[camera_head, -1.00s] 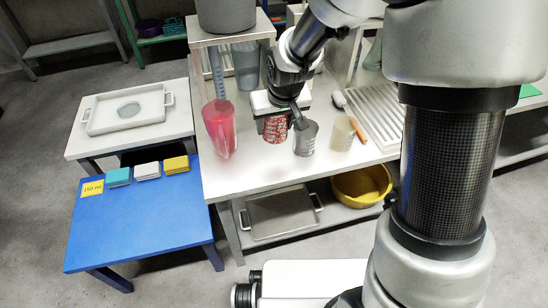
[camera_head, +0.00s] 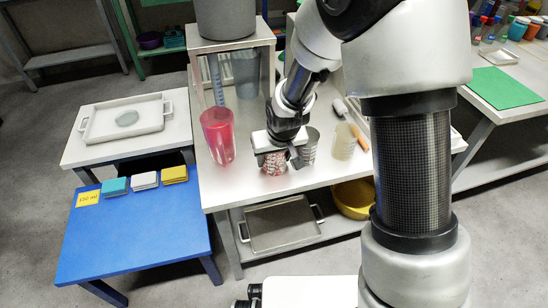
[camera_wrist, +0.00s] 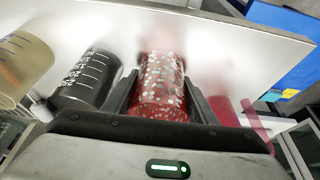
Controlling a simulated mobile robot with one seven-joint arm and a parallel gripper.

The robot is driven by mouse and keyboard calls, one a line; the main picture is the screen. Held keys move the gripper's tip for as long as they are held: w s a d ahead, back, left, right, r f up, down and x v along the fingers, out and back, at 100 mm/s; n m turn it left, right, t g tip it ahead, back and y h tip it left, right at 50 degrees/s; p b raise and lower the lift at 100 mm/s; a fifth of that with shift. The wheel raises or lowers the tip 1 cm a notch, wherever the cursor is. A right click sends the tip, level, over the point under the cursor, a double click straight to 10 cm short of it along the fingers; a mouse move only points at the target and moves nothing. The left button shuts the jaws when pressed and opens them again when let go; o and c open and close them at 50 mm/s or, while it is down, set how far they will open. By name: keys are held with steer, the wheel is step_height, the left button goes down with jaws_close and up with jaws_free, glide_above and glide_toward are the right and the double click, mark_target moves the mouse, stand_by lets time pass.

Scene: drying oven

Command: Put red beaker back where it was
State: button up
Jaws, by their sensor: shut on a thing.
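My gripper (camera_head: 276,150) is shut on a red speckled beaker (camera_head: 273,164), near the front of the white table (camera_head: 300,186). In the wrist view the red speckled beaker (camera_wrist: 160,85) sits between the two fingers; I cannot tell whether its base touches the table. A taller translucent red beaker (camera_head: 218,136) stands to its left, apart from the gripper; in the wrist view it is partly hidden behind the right finger. A grey graduated beaker (camera_head: 311,146) stands close on the right, with a yellowish clear beaker (camera_head: 344,142) beyond it.
A brush (camera_head: 341,108) lies behind the yellowish beaker. A shelf (camera_head: 233,46) with clear vessels under it stands at the back left. The blue table (camera_head: 140,240) holds teal, white and yellow blocks and a yellow label. The white table's front left is clear.

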steer(key=shift+f, duration=0.15)
steer(key=o, duration=1.3)
steer(key=shift+r, duration=0.35)
steer(key=s+d+r+m+p, duration=0.1)
steer(key=s+d+r, duration=0.25)
steer(key=r, duration=0.45)
steer(key=s+d+r+p, duration=0.1)
steer(key=s+d+r, duration=0.2)
steer(key=s+r, duration=0.35)
steer(key=s+d+r+m+p, duration=0.1)
steer(key=s+d+r, duration=0.25)
steer(key=r, duration=0.55)
steer(key=s+d+r+m+t+h, duration=0.1)
steer(key=s+d+r, duration=0.3)
steer(key=s, duration=0.5)
steer(key=shift+s+d+r, duration=0.2)
steer(key=shift+s+r, duration=0.1)
steer(key=shift+r, duration=0.1)
